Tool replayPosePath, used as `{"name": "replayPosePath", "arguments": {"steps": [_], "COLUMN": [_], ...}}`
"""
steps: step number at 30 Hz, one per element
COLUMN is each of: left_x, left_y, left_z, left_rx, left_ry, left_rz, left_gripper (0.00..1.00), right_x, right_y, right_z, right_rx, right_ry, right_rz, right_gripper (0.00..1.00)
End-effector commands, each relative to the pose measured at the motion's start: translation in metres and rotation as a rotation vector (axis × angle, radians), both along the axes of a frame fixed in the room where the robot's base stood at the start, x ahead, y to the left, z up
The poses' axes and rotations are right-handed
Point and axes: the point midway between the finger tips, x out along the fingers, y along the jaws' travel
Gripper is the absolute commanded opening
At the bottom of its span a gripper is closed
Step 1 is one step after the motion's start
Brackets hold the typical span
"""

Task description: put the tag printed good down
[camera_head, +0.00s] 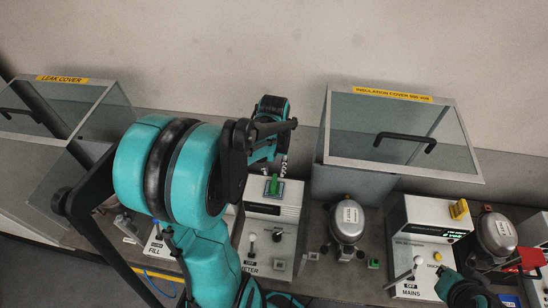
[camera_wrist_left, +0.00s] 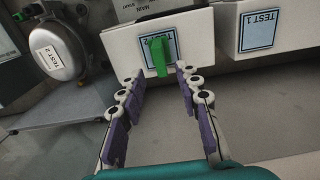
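A small green tag (camera_wrist_left: 159,56) stands in front of a blue-edged label on a white box in the left wrist view. The tag also shows in the head view (camera_head: 274,184), at the top of the white meter box. Any print on it is too small to read. My left gripper (camera_wrist_left: 158,75) is open, its purple-padded fingers spread below the tag and apart from it. In the head view my left arm hides most of this gripper. My right arm (camera_head: 455,288) shows at the lower right; its fingers cannot be made out.
A compressor (camera_head: 347,220) stands right of the meter box, and another (camera_head: 495,235) farther right, beside the mains box (camera_head: 408,290). A clear insulation cover (camera_head: 335,160) is behind. A leak cover (camera_head: 100,88) is at left. A red-handled item (camera_head: 532,258) is at far right.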

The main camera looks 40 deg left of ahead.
Motion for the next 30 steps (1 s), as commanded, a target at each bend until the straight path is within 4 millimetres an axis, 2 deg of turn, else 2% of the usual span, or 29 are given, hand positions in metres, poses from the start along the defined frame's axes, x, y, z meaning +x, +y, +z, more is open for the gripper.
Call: {"name": "replayPosePath", "arguments": {"steps": [1,6,10,13,17,21,24,30], "left_x": [0.0,0.0,0.0,-0.002,-0.007,-0.019,-0.027,-0.04], "left_y": [0.0,0.0,-0.001,-0.01,-0.042,-0.088,-0.114,-0.146], "left_z": [0.013,0.041,0.052,0.06,0.075,0.091,0.098,0.102], "left_rx": [0.0,0.0,0.001,0.012,0.05,0.099,0.125,0.151], "left_ry": [0.0,0.0,-0.003,-0.029,-0.127,-0.292,-0.4,-0.549], "left_rz": [0.0,0.0,-0.002,-0.028,-0.117,-0.255,-0.34,-0.448], "left_gripper": [0.34,0.34,0.34,0.34,0.34,0.34,0.34,0.34], "right_x": [0.0,0.0,0.0,0.0,0.0,0.0,0.0,0.0], "right_y": [0.0,0.0,0.0,0.0,0.0,0.0,0.0,0.0], "right_z": [0.003,0.006,0.007,0.007,0.007,0.007,0.007,0.007], "right_rx": [0.0,0.0,0.0,0.0,0.0,0.0,0.0,0.0], "right_ry": [0.0,0.0,0.0,0.0,0.0,0.0,0.0,0.0], "right_rz": [0.0,0.0,0.0,0.0,0.0,0.0,0.0,0.0], "right_gripper": [0.0,0.0,0.0,0.0,0.0,0.0,0.0,0.0]}}
